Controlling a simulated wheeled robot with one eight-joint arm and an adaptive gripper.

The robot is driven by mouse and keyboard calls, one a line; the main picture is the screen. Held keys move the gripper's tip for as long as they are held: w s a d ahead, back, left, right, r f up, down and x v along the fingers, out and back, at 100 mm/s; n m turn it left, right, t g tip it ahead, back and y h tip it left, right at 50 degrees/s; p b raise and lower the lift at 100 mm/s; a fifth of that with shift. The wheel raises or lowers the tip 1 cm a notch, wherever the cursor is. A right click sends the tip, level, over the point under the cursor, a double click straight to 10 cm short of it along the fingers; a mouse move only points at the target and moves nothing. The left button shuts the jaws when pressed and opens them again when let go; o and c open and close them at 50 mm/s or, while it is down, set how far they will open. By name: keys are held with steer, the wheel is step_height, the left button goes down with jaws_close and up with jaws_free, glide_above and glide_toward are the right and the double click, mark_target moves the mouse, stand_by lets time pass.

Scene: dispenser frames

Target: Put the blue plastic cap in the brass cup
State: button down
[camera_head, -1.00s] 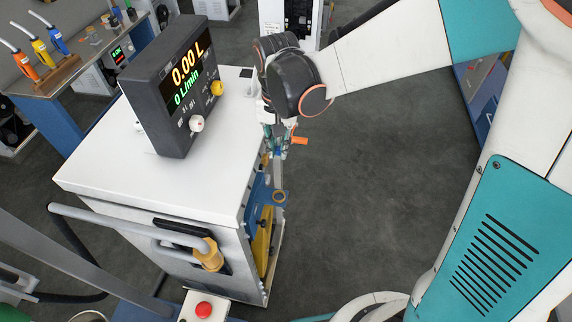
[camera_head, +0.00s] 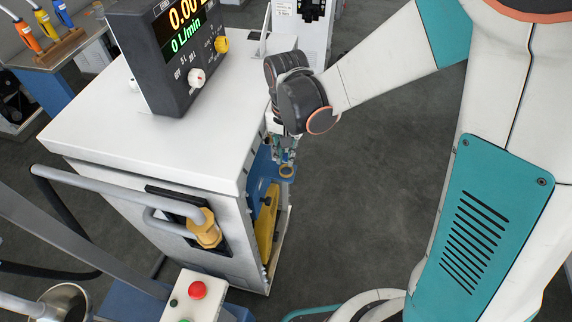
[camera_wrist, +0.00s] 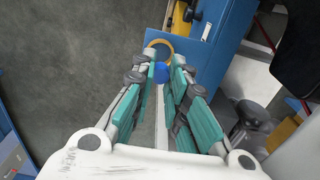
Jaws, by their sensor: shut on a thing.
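The brass cup (camera_head: 287,171) sits at the outer end of a blue bracket on the side of the white cabinet. In the wrist view it shows as a brass ring (camera_wrist: 157,43) just beyond my fingertips. My gripper (camera_head: 286,154) points down, its tips close above the cup. In the wrist view my gripper (camera_wrist: 164,66) is shut on the blue plastic cap (camera_wrist: 162,70), which shows between the teal fingertips. The cap appears in front of the near rim of the cup; I cannot tell the exact gap. The cap cannot be made out in the head view.
The white cabinet (camera_head: 150,140) stands left of my gripper, with a dark display unit (camera_head: 172,55) on top. The blue bracket (camera_wrist: 203,42) and a yellow part (camera_head: 265,232) are on its side. Grey floor (camera_head: 390,200) right of the cup is clear.

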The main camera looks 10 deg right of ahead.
mark_target(286, 155)
steer(key=shift+f+b, duration=1.45)
steer(key=shift+f, duration=0.8)
steer(key=shift+r, duration=0.1)
steer(key=shift+f+b, duration=0.4)
steer(key=shift+f, duration=0.1)
steer(key=shift+s+f, duration=0.1)
steer(key=c, duration=1.6)
jaws_free()
steer(key=shift+d, duration=0.1)
steer(key=shift+f, duration=0.1)
